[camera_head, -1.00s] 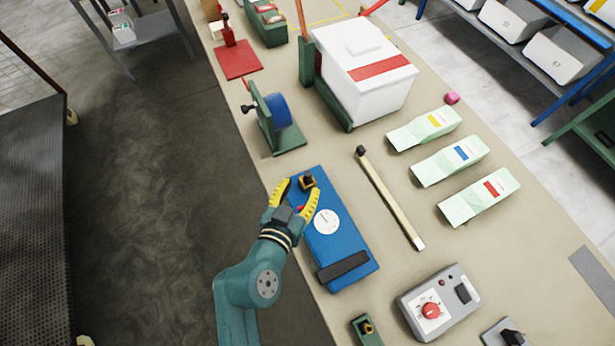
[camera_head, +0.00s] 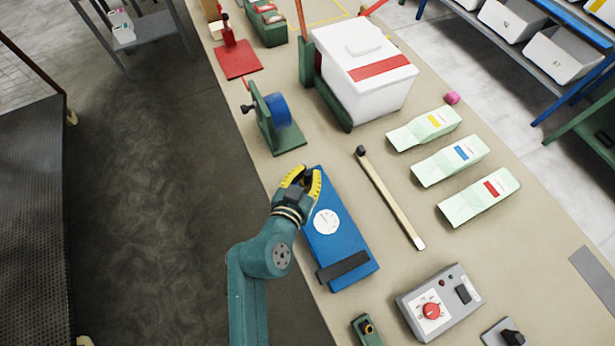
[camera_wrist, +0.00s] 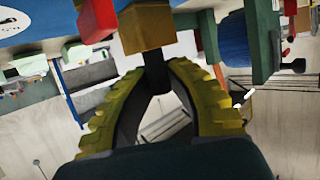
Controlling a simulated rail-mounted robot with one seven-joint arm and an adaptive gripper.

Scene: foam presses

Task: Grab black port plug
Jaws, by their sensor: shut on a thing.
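The black port plug (camera_wrist: 154,78) shows in the wrist view, extending from a brass-yellow block (camera_wrist: 147,28). My gripper (camera_wrist: 155,70) has its two ribbed yellow fingers closed on the plug from both sides. In the head view my gripper (camera_head: 306,174) is at the far end of the blue board (camera_head: 343,238), with the dark plug just visible between the fingers. The fingers hide most of the block there. The plug appears to be still at the block.
A red part (camera_wrist: 98,18) sits beside the brass block. A green stand with a blue roll (camera_head: 279,110) is just beyond the board. A wooden stick (camera_head: 390,198) lies to the right. A grey control box (camera_head: 438,302) stands nearer.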

